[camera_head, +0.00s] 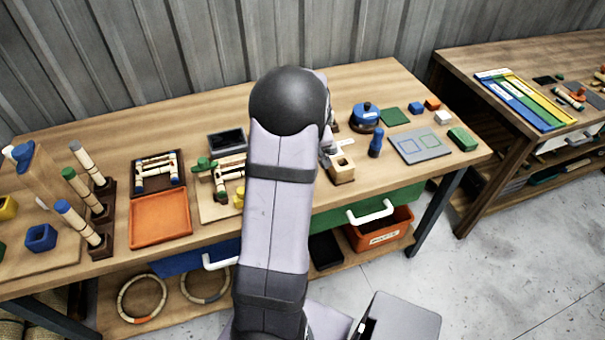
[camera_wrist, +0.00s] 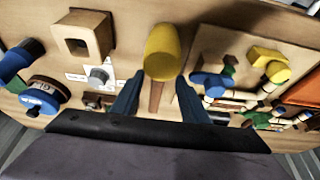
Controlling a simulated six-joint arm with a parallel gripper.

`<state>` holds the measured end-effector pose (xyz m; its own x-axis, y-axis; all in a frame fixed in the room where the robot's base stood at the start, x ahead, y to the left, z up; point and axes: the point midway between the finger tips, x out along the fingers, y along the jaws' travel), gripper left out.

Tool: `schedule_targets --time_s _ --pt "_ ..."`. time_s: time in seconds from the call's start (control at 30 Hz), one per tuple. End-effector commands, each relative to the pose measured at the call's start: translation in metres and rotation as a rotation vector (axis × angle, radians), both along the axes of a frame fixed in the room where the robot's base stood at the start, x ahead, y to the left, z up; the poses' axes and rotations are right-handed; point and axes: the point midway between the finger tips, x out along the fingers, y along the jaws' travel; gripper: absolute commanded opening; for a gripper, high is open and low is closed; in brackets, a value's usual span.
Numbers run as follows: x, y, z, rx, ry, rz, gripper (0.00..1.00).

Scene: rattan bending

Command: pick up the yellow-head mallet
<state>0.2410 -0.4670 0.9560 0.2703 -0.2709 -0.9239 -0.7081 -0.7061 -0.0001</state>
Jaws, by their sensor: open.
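The yellow-head mallet (camera_wrist: 162,52) is in the wrist view, at the upper middle. Its brown wooden handle runs down the picture into the space between my fingers. My gripper (camera_wrist: 157,95) is open, with one dark finger on each side of the handle. The frames do not show clearly whether either finger touches it. The head of the mallet lies beyond the fingertips. In the head view my own arm covers the mallet and most of my gripper.
A wooden block with a square hole (camera_wrist: 82,38) stands left of the mallet. A board with clamped pieces (camera_wrist: 225,70) lies close on its right. A blue round tool (camera_wrist: 40,98) is farther left. An orange tray (camera_head: 160,219) lies on the bench's left part.

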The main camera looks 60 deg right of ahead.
Motion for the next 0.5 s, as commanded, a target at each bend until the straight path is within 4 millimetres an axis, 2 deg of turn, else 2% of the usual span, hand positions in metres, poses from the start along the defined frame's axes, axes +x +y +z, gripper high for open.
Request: schedule_targets --time_s 0.5 --pt "0.008 -0.008 -0.018 0.002 0.001 0.001 0.41"
